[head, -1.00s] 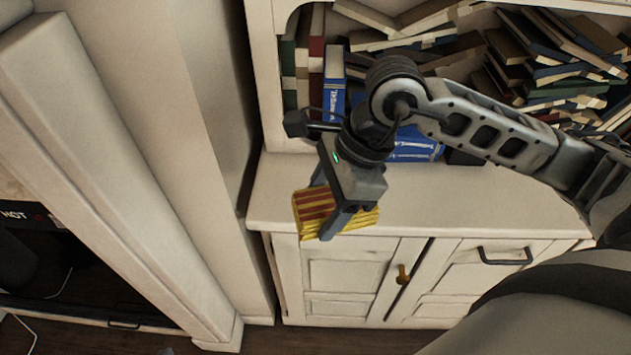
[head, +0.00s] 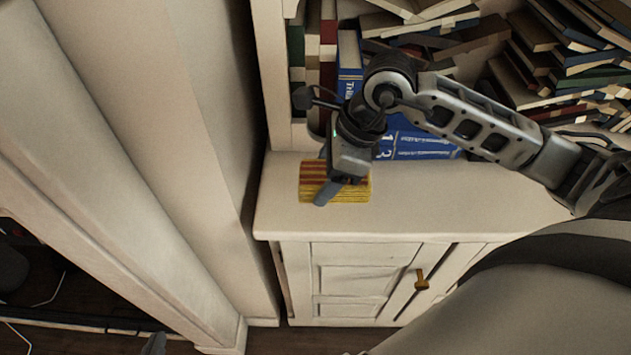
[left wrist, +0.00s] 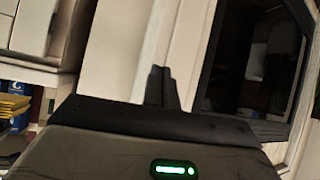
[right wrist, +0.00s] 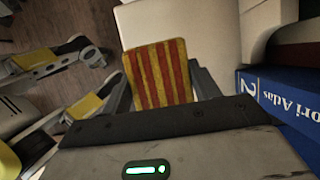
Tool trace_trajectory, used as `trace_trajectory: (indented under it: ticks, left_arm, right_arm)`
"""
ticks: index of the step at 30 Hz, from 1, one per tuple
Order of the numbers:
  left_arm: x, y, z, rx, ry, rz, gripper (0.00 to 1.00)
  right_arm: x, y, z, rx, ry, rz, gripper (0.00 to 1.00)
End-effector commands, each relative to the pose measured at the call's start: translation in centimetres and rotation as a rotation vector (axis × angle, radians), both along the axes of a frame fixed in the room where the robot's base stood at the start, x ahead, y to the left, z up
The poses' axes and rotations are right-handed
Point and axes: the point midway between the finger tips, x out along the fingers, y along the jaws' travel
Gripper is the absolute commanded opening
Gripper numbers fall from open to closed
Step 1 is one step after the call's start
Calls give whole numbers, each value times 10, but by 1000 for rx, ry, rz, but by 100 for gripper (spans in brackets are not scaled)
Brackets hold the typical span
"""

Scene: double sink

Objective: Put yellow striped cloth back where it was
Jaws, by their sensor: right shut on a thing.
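The yellow cloth with red stripes (head: 312,172) is over the left part of the white cabinet top (head: 450,195), in front of the books. I cannot tell whether it touches the surface. My right gripper (head: 340,190) is shut on it, and hides part of it. In the right wrist view the cloth (right wrist: 158,75) stands up between the two fingers of my right gripper (right wrist: 163,90). In the left wrist view the fingers of my left gripper (left wrist: 160,88) are together with nothing between them. A small grey tip of the left gripper (head: 155,345) shows at the head view's bottom edge.
Blue books (head: 415,146) and a jumble of other books (head: 560,60) fill the shelf behind the cabinet top. A pale wall post (head: 190,130) rises close to the left. The cabinet top right of the cloth is clear. A cabinet door with a brass knob (head: 421,280) is below.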

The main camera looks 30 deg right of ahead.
Motion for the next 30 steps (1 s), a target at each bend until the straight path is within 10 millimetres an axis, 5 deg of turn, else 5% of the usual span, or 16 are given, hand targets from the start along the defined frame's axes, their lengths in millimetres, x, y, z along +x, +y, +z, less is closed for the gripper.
trace_trajectory:
  ticks: [12, 23, 24, 25, 30]
  left_arm:
    - [-1, -6, -15, -48, -10, 8, 0]
    - [0, -8, -12, -63, -16, 16, 0]
    - [0, -7, -10, -64, -15, 17, 0]
    - [0, -7, -10, -64, -15, 17, 0]
    - [-1, -7, -11, -63, -13, 17, 0]
  right_arm:
    - [6, -5, -51, 2, 2, -2, 43]
    - [6, -5, -54, 0, 0, -1, 43]
    - [6, -5, -52, 0, 0, -1, 72]
    - [6, -5, -51, 0, 0, -1, 81]
    - [6, -5, -51, 0, 0, -1, 83]
